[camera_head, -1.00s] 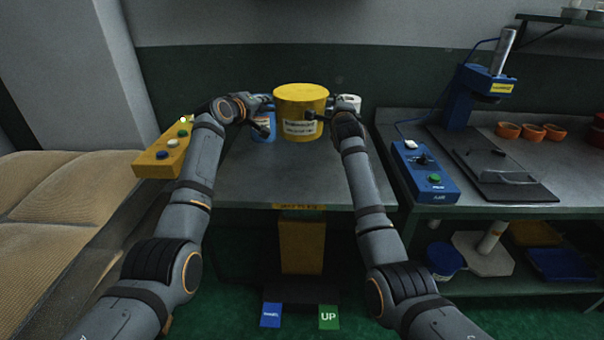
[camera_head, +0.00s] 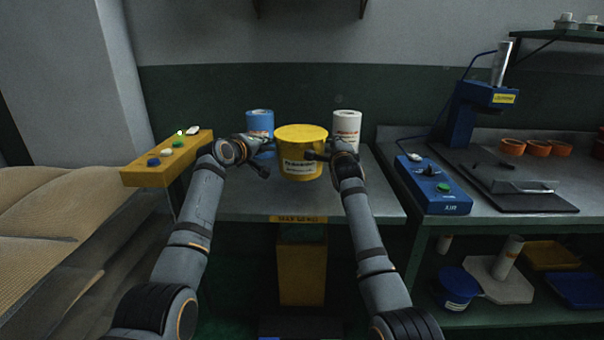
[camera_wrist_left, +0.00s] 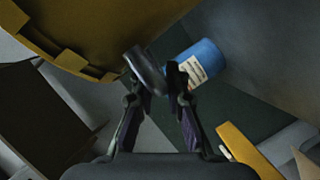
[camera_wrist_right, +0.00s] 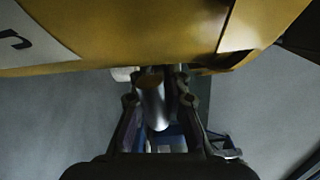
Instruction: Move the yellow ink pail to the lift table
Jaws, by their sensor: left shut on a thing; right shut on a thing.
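The yellow ink pail (camera_head: 301,160), lidded and labelled, is upright between my two grippers at the lift table (camera_head: 240,202). I cannot tell whether its base touches the table top. My left gripper (camera_head: 264,160) is at the pail's left side; in the left wrist view its fingers (camera_wrist_left: 158,80) are closed around a grey round grip beside the pail (camera_wrist_left: 90,30). My right gripper (camera_head: 312,155) is at the pail's right front; in the right wrist view its fingers (camera_wrist_right: 155,88) are closed around a similar metallic grip under the pail's yellow wall (camera_wrist_right: 130,35).
A blue can (camera_head: 260,122) and a white can (camera_head: 346,126) stand behind the pail. A yellow button box (camera_head: 155,177) is at the left. A bench at the right holds a blue control box (camera_head: 437,190), a press (camera_head: 462,120) and orange rings (camera_head: 537,147).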

